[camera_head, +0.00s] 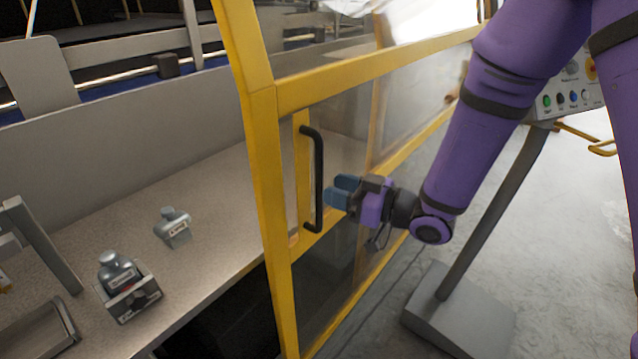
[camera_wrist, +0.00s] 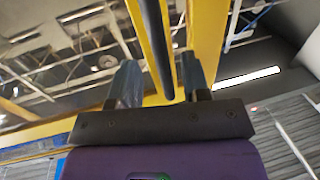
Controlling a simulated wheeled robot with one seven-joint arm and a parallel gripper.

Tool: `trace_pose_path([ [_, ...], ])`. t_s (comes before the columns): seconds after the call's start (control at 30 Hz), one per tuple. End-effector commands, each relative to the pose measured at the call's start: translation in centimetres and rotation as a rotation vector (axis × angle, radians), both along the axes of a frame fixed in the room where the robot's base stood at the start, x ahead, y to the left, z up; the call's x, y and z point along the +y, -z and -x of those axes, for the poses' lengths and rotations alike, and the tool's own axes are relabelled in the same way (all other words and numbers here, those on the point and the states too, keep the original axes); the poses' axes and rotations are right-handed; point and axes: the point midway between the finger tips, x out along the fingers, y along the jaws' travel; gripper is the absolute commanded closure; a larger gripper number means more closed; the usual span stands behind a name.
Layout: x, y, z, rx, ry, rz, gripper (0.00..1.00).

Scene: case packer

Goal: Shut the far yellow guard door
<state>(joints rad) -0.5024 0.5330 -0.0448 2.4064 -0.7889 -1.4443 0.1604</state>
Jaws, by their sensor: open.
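The yellow-framed guard door (camera_head: 264,150) with clear panels stands ajar in the head view, its handle-side edge swung out past the grey worktop. Its black vertical bar handle (camera_head: 317,180) is mounted on a yellow plate near that edge. My gripper (camera_head: 335,190), with blue fingertips, is just right of the handle and points at it. In the wrist view the open fingers (camera_wrist: 160,82) stand apart, with the black handle (camera_wrist: 155,45) running between or just beyond them. I cannot tell whether either finger touches it. A yellow frame bar (camera_wrist: 207,35) shows behind the right finger.
Inside, the worktop (camera_head: 215,195) holds a grey bottle in a dark holder (camera_head: 130,290) and another small grey device (camera_head: 173,227). Pale floor lies beyond.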

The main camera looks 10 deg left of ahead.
Motion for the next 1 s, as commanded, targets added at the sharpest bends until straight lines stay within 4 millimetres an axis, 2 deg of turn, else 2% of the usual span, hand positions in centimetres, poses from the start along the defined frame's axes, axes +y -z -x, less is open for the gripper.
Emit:
trace_pose_path([
  [0.1, 1.9, 0.0, -0.6, -0.001, -0.002, 0.000, 0.57],
  [0.3, 3.8, 0.0, -1.3, -0.001, 0.000, 0.001, 0.57],
  [0.67, 4.3, 0.0, -1.5, 0.000, 0.001, 0.001, 0.57],
  [0.7, 4.3, 0.0, -1.5, -0.001, 0.001, 0.001, 0.59],
  [0.87, 4.3, 0.0, -1.5, -0.001, 0.001, 0.001, 0.96],
  [0.9, 4.3, 0.0, -1.5, -0.001, 0.001, 0.001, 1.00],
  [1.0, 4.3, 0.0, -1.5, -0.001, 0.001, 0.001, 1.00],
])
